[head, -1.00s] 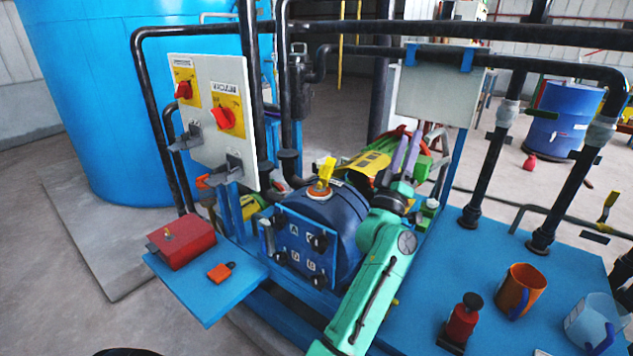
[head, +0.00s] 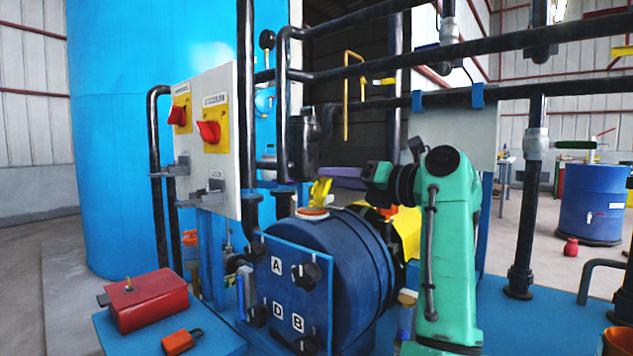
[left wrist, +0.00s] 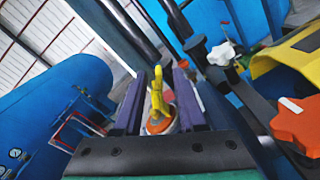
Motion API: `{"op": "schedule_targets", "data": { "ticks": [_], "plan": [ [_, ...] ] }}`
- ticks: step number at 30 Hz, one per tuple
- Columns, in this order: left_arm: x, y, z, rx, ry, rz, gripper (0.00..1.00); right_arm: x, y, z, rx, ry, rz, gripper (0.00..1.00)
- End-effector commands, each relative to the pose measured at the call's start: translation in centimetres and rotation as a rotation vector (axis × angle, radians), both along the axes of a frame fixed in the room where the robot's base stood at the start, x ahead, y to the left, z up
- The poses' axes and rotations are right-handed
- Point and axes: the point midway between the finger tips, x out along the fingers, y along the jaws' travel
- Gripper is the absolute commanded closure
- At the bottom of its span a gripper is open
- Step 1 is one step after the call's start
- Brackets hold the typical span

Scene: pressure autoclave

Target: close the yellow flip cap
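The yellow flip cap (head: 320,191) stands raised, roughly upright, above an orange-and-white ring (head: 312,214) on top of the dark blue vessel (head: 345,262). My left gripper (head: 332,176) reaches in from the right with its purple fingers level, their tips at the cap's upper part. In the left wrist view, the cap (left wrist: 157,92) and its orange base (left wrist: 160,122) show between the two parted fingers of the left gripper (left wrist: 158,74). The fingers are open; I cannot tell whether either touches the cap. My right gripper is not in view.
A control panel (head: 207,140) with red knobs stands left of the vessel. Black pipes (head: 285,110) rise close behind the cap. A red box (head: 148,299) and an orange padlock-like item (head: 180,341) lie on the blue shelf at front left. A yellow part (head: 407,232) is behind the arm.

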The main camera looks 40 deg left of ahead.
Motion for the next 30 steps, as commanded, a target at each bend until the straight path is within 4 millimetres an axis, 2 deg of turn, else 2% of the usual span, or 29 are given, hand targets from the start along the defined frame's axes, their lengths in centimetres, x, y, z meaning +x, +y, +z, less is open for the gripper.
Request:
{"op": "schedule_targets", "data": {
  "ticks": [1,3,6,10,16,17,19,20,30],
  "plan": [
    [-0.1,1.4,-0.3,0.001,-0.003,0.004,0.60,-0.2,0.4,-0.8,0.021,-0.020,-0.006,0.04],
    [-0.2,3.0,-0.3,0.001,-0.003,0.004,0.60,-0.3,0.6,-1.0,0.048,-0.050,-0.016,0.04],
    [-0.2,4.6,-0.1,0.002,-0.001,0.003,0.60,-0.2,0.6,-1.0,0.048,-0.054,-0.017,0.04],
    [-0.2,5.4,0.0,0.003,-0.001,0.001,0.60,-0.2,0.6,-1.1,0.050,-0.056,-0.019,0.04],
    [-0.1,5.4,0.1,0.003,-0.001,0.001,0.60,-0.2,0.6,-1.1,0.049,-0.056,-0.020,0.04],
    [-0.1,5.4,0.1,0.003,-0.001,0.001,0.68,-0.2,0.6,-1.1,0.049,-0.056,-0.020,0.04],
    [-0.1,5.4,0.1,0.003,-0.001,0.001,0.94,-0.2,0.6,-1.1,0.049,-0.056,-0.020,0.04],
    [-0.1,5.4,0.1,0.003,-0.001,0.001,1.00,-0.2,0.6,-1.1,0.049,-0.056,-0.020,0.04],
    [-0.2,5.4,0.1,0.003,-0.014,0.001,1.00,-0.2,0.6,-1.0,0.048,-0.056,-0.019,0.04]
  ]
}}
